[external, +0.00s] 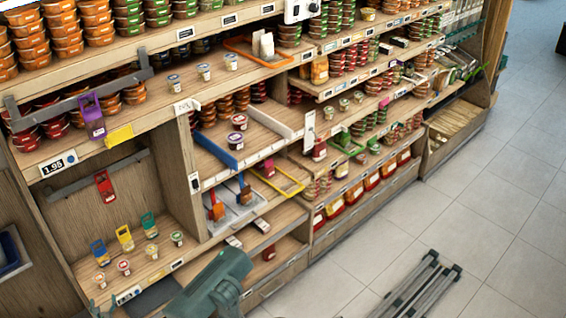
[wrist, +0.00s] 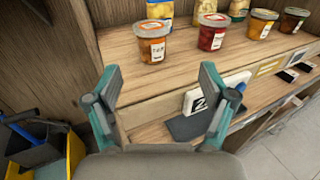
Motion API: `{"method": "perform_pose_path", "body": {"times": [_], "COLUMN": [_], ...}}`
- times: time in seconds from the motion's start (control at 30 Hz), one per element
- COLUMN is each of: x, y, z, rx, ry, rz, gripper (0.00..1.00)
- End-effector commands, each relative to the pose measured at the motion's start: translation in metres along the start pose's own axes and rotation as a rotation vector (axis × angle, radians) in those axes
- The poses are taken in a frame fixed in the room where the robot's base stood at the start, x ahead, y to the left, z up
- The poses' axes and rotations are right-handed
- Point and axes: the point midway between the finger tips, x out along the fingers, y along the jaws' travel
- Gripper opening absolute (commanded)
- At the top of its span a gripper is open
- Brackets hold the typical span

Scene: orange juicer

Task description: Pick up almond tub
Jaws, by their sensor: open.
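My gripper (wrist: 160,85) is open and empty in the wrist view, its two teal fingers spread in front of a low wooden shelf. Beyond the fingertips stand an orange tub (wrist: 153,42), a red tub (wrist: 210,32), a yellow-orange tub (wrist: 260,23) and a dark red tub (wrist: 292,21). All are apart from the fingers. Labels are too small to read, so I cannot tell which is the almond tub. In the external view, several small tubs (external: 124,267) stand on the lower left shelf.
A price tag (wrist: 203,97) on the shelf's front edge is close to my right finger. More containers (wrist: 160,10) stand behind the front row. Colored clips (external: 125,237) stand behind the small tubs. A dark bin with yellow (wrist: 45,145) is at lower left. The tiled floor (external: 450,220) is largely clear.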

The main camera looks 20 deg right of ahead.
Motion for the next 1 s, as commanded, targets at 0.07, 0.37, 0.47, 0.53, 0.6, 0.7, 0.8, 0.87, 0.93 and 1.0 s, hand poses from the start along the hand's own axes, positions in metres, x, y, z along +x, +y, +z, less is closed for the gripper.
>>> {"method": "perform_pose_path", "body": {"times": [0.07, 0.37, 0.47, 0.53, 0.6, 0.7, 0.8, 0.87, 0.93, 1.0], "x": [0.009, 0.043, 0.057, 0.063, 0.066, 0.071, 0.082, 0.09, 0.1, 0.11], "y": [0.014, 0.015, 0.016, 0.015, 0.015, 0.015, 0.014, 0.014, 0.014, 0.014], "z": [0.006, 0.01, 0.01, 0.01, 0.01, 0.01, 0.009, 0.009, 0.009, 0.009], "rx": [0.019, 0.029, 0.029, 0.029, 0.029, 0.029, 0.029, 0.029, 0.03, 0.03], "ry": [-0.019, -0.028, -0.027, -0.027, -0.027, -0.026, -0.026, -0.026, -0.026, -0.026], "rz": [0.006, 0.007, 0.007, 0.007, 0.009, 0.009, 0.006, 0.007, 0.007, 0.006], "gripper": [0.83, 0.83, 0.83, 0.83, 0.83, 0.83, 0.83, 0.83, 0.83, 0.83]}}
